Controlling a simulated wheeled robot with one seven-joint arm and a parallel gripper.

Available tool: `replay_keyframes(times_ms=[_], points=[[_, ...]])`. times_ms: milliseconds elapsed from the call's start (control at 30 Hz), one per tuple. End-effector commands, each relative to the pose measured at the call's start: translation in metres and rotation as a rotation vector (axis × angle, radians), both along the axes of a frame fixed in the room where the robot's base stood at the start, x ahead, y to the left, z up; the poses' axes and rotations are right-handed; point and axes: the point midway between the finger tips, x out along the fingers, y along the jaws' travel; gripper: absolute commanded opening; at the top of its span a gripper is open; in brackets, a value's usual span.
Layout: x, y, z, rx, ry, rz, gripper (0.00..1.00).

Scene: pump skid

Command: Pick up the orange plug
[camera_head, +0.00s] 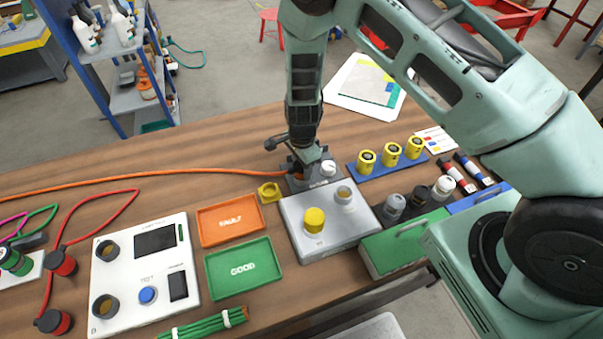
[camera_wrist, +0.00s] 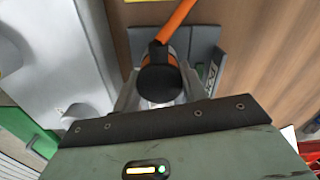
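The orange plug (camera_wrist: 159,77) shows in the wrist view as a dark round end with an orange band. Its orange cable (camera_wrist: 178,20) runs up and away. It sits at a grey holder (camera_wrist: 203,46) on the wooden bench. In the head view the plug is mostly hidden by my gripper (camera_head: 303,160), and the orange cable (camera_head: 190,171) leads off to the left. My gripper (camera_wrist: 159,92) points down at the plug, with one grey finger on each side of it. I cannot tell whether the fingers press on it.
A silver box with a yellow knob (camera_head: 314,219) stands close in front. A white knob (camera_head: 328,167) is right beside my gripper. Yellow cylinders (camera_head: 391,152) stand on a blue rack to the right. Orange (camera_head: 228,244) and green (camera_head: 272,285) trays lie to the left.

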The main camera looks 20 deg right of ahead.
Motion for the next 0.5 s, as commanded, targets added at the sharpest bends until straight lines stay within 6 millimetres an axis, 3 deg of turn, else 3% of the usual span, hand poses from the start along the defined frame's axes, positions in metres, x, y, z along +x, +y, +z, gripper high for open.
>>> replay_keyframes(times_ms=[33, 67, 500], points=[[-0.0003, -0.0001, 0.0000, 0.000, 0.001, 0.000, 0.24], [-0.0003, -0.0001, 0.0000, 0.000, 0.001, 0.000, 0.15], [0.0005, 0.0004, 0.0074, 0.000, -0.001, 0.001, 0.15]])
